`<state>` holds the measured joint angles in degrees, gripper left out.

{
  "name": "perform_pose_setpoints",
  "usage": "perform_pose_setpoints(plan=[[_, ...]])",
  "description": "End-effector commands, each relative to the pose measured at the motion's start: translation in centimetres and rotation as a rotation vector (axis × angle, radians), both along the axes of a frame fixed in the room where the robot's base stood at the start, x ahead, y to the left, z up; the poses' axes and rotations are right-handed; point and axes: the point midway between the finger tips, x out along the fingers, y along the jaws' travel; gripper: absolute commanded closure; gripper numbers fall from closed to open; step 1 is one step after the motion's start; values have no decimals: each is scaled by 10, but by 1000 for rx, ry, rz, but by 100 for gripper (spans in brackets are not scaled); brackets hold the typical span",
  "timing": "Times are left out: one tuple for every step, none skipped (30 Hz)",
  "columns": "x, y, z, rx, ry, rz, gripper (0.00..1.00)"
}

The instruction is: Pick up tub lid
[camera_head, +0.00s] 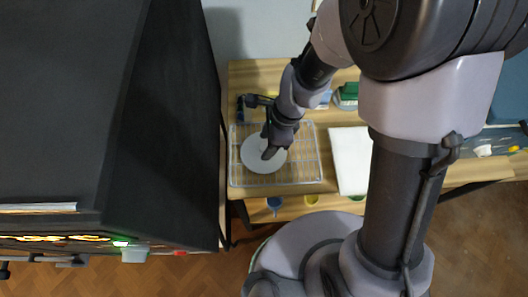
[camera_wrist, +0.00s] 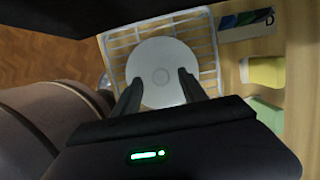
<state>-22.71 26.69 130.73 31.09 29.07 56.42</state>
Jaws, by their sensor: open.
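The tub lid (camera_head: 262,160) is a round, pale grey-white disc lying on a white wire rack (camera_head: 312,166) on the wooden bench. The lid also shows in the wrist view (camera_wrist: 161,66), with a small round mark at its middle. My gripper (camera_head: 269,146) is over the lid, and in the wrist view its two fingers (camera_wrist: 159,82) are spread apart and overlap the lid's near left and right parts. Nothing is held between them. I cannot tell whether the fingertips touch the lid. The wire rack (camera_wrist: 205,42) surrounds the lid in the wrist view.
A tall black cabinet (camera_head: 165,120) stands close at the left of the bench. A white board or sheet (camera_head: 350,160) lies right of the rack. In the wrist view, a dark box (camera_wrist: 246,24), a yellow block (camera_wrist: 262,71) and a green block (camera_wrist: 267,115) sit at the right.

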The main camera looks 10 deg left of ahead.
Motion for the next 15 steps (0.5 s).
perform_pose_setpoints(plan=[[0, 2, -11, 0, 0, 0, 50], [0, 2, -13, -1, 0, 0, 50], [0, 3, -14, -1, -1, 0, 50], [0, 3, -14, 0, -1, 0, 50], [0, 4, -13, 0, -2, -1, 50], [0, 4, -12, 0, -2, -1, 50], [0, 4, -12, 0, -2, -1, 50], [0, 4, -12, 0, -2, -1, 50], [0, 4, -12, 0, -2, -1, 50], [0, 4, -12, 1, -2, 0, 56], [0, 4, -12, 0, -2, -1, 62], [0, 4, -12, 0, -2, -1, 69], [0, 4, -12, 1, -2, 0, 75], [0, 4, -12, 1, -2, 0, 81], [0, 3, -12, 1, -2, 0, 89]])
